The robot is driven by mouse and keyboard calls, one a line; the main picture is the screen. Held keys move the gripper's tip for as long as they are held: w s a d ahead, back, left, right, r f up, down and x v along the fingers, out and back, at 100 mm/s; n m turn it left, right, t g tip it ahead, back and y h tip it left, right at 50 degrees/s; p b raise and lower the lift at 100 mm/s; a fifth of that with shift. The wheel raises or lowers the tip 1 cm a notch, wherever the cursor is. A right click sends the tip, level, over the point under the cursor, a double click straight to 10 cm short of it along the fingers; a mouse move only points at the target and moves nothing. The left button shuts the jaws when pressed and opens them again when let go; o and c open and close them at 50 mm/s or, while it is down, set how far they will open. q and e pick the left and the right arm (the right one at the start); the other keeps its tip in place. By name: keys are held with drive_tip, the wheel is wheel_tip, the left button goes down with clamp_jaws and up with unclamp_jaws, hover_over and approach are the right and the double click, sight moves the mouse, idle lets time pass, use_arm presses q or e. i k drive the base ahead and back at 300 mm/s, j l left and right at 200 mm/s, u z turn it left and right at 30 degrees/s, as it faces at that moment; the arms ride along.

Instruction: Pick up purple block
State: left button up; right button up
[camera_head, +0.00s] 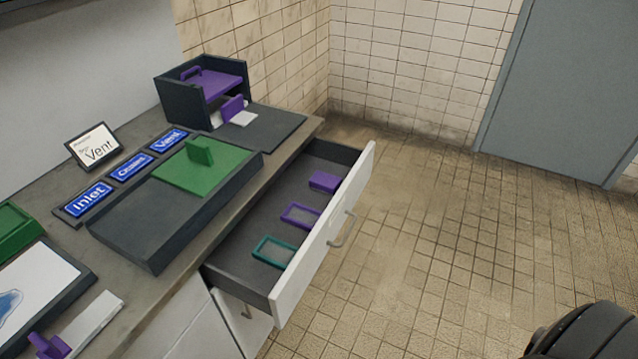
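A solid purple block (324,181) lies in the open drawer (240,247), near its far end and close to the white drawer front. A purple rectangular frame (288,216) lies nearer in the same drawer. A teal rectangular frame (257,249) lies nearer still. Other purple pieces are on the counter: an upright piece (232,107) by the dark box and a handle-like piece (50,347) at the lower left. Neither of my grippers shows. A black rounded part at the lower right seems to be mine.
The drawer sticks out from the counter (285,128) over the tiled floor. On the counter are a dark box (182,101) with a purple panel, a dark tray (135,225) with a green panel, blue labels and a Vent sign (93,145). The floor (440,235) to the right is clear.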

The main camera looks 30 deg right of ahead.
sight(321, 181)
drive_tip(key=i+l+u, duration=0.1)
drive_tip(key=l+u, duration=0.85)
